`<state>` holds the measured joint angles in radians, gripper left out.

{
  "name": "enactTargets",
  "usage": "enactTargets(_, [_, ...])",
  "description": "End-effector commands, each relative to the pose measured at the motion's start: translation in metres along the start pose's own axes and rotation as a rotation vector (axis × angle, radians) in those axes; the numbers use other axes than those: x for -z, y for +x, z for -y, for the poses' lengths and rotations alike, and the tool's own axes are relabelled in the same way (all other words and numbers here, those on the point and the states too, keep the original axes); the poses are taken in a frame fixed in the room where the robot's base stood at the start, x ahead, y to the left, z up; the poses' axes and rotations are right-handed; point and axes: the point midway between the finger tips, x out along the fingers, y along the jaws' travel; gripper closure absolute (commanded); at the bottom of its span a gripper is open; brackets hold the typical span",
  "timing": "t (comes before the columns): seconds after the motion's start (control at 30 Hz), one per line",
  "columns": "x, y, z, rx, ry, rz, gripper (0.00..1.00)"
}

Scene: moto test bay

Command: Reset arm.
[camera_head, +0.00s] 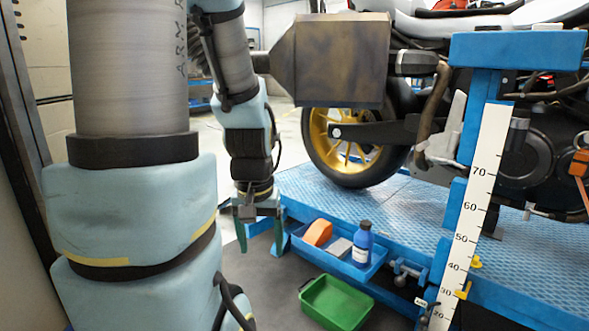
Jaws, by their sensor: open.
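My gripper (261,234) hangs at the end of my arm, left of the middle of the head view, with its fingers pointing down. Its two greenish fingers are apart, and I see nothing between them. It is beside the left end of a blue tray (326,262) on the side of the lift. My arm comes down from the top left, and its near links cover much of the left side of the view.
The tray holds an orange object (318,232), a grey block (340,248) and a blue bottle (362,244). A green bin (336,302) is on the floor below. A motorcycle (350,150) stands on the blue lift (530,262). A white scale (478,205) rises at right.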

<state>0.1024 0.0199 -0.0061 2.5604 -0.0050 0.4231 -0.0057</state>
Motion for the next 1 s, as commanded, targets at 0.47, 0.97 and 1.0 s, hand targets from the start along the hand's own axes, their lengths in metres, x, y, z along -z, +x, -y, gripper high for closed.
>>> enactTargets(0.47, [0.023, -0.166, -0.001, 0.000, 0.001, -0.001, 0.24])
enactTargets(0.97, [0.040, -0.287, -0.001, 0.000, 0.001, -0.001, 0.24])
enactTargets(1.0, [0.041, -0.290, -0.001, 0.000, 0.001, -0.001, 0.24])
